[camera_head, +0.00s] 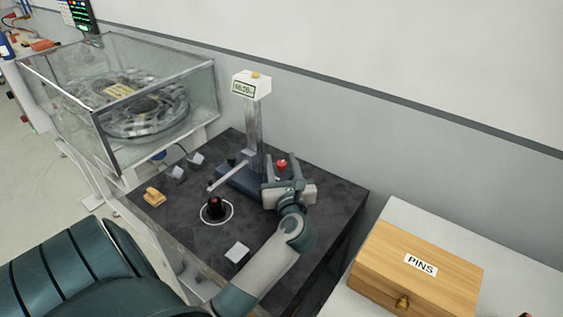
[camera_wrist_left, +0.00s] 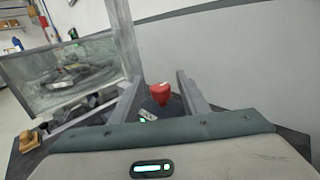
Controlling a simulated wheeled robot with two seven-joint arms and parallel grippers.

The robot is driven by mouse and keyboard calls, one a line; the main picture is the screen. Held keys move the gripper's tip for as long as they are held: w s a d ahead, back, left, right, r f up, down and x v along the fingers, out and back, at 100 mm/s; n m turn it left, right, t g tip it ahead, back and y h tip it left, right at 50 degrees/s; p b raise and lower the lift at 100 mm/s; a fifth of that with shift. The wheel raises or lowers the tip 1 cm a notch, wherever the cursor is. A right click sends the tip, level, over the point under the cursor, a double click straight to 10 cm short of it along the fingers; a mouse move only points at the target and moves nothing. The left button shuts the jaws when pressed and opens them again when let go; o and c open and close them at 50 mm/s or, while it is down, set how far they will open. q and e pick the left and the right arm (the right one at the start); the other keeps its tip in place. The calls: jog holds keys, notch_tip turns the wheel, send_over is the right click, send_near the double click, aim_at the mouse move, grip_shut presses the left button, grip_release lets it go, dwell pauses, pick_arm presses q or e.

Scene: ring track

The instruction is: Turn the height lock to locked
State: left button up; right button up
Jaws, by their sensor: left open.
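The height gauge (camera_head: 253,125) stands upright on the dark plate, with a white display head and a grey column. A red knob (camera_head: 282,163), which looks like the height lock, shows low and to the right of the column. In the left wrist view the red knob (camera_wrist_left: 160,92) lies between the fingers as seen from the camera. My left gripper (camera_head: 283,172) is open at the knob, with a finger on each side in the picture. I cannot tell whether the fingers touch it. The knob's lock markings are not readable. My right gripper is not in view.
A black knob (camera_head: 215,208) in a white ring, a tan block (camera_head: 154,196) and small grey blocks sit on the dark plate (camera_head: 335,205). A glass-walled case (camera_head: 160,150) stands left. A wooden PINS box (camera_head: 415,275) stands right. The wall is close behind.

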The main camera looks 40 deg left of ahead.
pick_arm(q)
grip_shut()
